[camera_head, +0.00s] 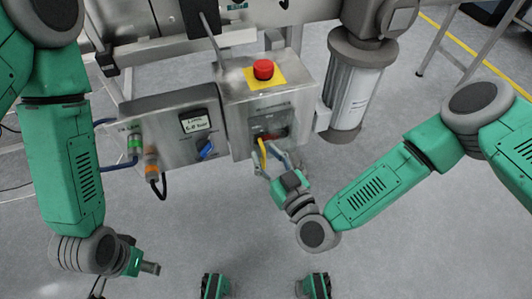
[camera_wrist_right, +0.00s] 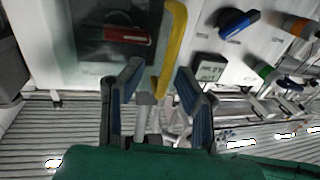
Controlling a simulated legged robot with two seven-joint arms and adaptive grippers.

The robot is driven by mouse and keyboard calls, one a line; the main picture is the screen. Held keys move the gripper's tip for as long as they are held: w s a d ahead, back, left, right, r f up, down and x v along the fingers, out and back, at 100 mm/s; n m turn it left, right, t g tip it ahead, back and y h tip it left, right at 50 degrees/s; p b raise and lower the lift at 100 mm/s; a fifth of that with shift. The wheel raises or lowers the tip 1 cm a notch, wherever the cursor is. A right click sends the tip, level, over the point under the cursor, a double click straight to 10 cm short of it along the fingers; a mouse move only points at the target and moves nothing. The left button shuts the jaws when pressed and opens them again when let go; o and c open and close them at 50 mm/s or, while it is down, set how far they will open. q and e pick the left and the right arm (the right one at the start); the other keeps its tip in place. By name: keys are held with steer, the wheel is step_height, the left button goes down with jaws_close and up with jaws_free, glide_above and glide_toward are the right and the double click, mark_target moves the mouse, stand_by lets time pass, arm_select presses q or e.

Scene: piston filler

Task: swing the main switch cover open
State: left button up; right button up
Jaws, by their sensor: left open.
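The main switch cover sits on the front of the steel control box (camera_head: 240,118). A yellow strip (camera_head: 262,153), apparently the cover's edge or handle, shows there and large in the right wrist view (camera_wrist_right: 174,45). A red switch (camera_wrist_right: 125,34) shows to its left in the wrist view. I cannot tell how far the cover stands from the box. My right gripper (camera_head: 270,163) is at the box front, its blue-padded fingers apart on either side of the yellow strip's lower end in the wrist view (camera_wrist_right: 163,85). My left gripper (camera_head: 150,268) is open, low at left, away from the box.
A red emergency button (camera_head: 263,69) on a yellow plate tops the box. A panel with a display (camera_head: 195,121) and blue knob (camera_head: 206,149) adjoins on the left, with cables. A grey cylinder (camera_head: 354,95) stands on the right.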

steer(key=shift+w+a, duration=0.1)
steer(key=shift+a, duration=0.35)
arm_select(q)
steer(key=shift+s+a+f, duration=0.1)
steer(key=shift+a+f, duration=0.05)
steer(key=shift+a, duration=0.35)
arm_select(e)
steer(key=v, duration=1.2)
